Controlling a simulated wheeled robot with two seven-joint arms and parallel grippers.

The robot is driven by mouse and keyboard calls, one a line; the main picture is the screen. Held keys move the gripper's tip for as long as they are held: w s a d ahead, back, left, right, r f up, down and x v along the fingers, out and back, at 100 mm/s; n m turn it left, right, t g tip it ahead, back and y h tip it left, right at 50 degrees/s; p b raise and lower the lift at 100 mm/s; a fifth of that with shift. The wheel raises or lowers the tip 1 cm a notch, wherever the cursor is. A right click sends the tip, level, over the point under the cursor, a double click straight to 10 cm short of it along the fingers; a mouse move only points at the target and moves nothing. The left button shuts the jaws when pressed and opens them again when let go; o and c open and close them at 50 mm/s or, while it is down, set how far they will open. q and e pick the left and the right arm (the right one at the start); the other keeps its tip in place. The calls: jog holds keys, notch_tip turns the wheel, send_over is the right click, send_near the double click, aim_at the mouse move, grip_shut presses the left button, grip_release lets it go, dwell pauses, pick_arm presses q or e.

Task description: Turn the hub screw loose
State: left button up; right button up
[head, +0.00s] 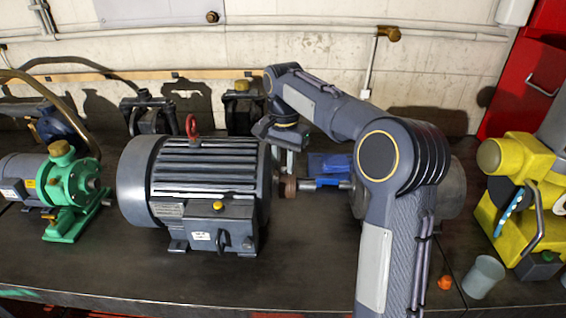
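A large grey motor (205,175) with a red lifting eye stands on the dark bench. Its shaft points right and carries a small brownish hub (289,187). The hub screw is too small or hidden to make out. My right arm reaches in from the bottom and bends over to the left. My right gripper (285,158) points down just above the shaft end and hub, beside the motor's right face. Its fingertips are small and partly hidden, so I cannot tell whether they are open, shut or touching the hub. My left gripper is not in view.
A blue part (330,163) and a blue-and-silver shaft piece lie right of the hub. A grey cylindrical body (456,190) stands partly behind my arm. A green pump (70,190) is left; a yellow machine (515,200) and grey cup (483,276) are right. The front bench is mostly clear.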

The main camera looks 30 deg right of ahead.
jog(key=shift+f, duration=0.15)
grip_shut()
